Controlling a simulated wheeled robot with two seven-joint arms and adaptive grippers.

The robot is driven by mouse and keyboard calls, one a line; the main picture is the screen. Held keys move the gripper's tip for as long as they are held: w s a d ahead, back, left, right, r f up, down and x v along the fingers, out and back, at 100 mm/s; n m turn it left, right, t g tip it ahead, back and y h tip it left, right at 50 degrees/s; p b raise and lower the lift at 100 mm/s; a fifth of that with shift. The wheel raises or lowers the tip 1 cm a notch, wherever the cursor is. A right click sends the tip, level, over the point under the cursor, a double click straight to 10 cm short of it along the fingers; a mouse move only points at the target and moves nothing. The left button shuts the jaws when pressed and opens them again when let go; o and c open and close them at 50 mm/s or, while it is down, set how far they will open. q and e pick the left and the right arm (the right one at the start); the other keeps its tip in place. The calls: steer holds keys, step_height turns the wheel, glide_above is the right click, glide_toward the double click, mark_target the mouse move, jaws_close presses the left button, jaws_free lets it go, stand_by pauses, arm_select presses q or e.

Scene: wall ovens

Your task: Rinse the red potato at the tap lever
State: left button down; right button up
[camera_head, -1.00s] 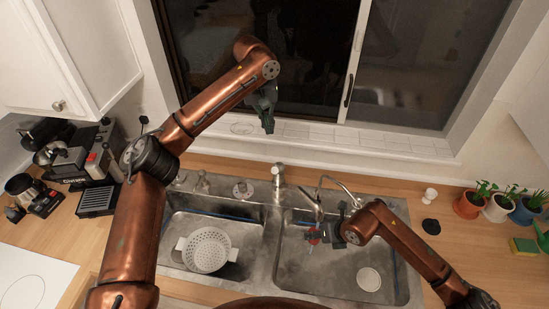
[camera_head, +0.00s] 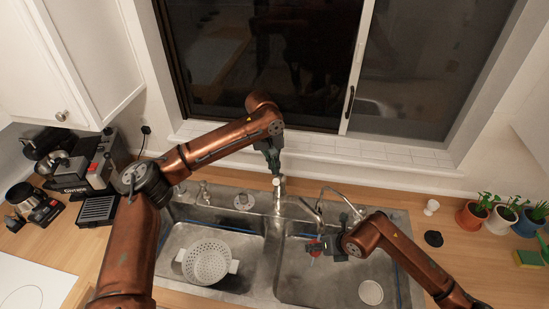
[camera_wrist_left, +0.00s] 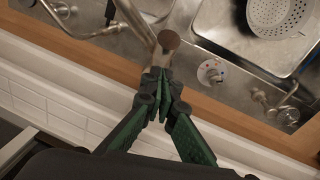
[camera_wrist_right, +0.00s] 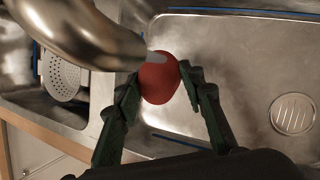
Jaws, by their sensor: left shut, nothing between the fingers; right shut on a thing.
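The red potato (camera_wrist_right: 159,85) is between the fingertips of my right gripper (camera_wrist_right: 160,88), which is shut on it. In the head view the potato (camera_head: 313,245) is over the right sink basin, beside my right gripper (camera_head: 326,246). The curved tap spout (camera_wrist_right: 85,32) comes close above the potato in the right wrist view; a pale patch lies between them, and I cannot tell if it is water. My left gripper (camera_head: 274,163) is shut and empty, right above the tap lever (camera_head: 277,185). In the left wrist view its fingertips (camera_wrist_left: 159,80) are close to the lever's round top (camera_wrist_left: 168,40); contact is unclear.
A white colander (camera_head: 207,261) sits in the left basin. A round drain (camera_head: 371,292) is in the right basin. A coffee machine (camera_head: 88,175) stands at the left. Potted plants (camera_head: 500,217) and a sponge (camera_head: 528,259) are at the right. The window (camera_head: 265,60) is behind the sink.

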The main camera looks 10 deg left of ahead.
arm_select(q)
steer(key=shift+s+d+f, duration=0.1)
steer(key=shift+s+f, duration=0.05)
steer(key=shift+f, duration=0.1)
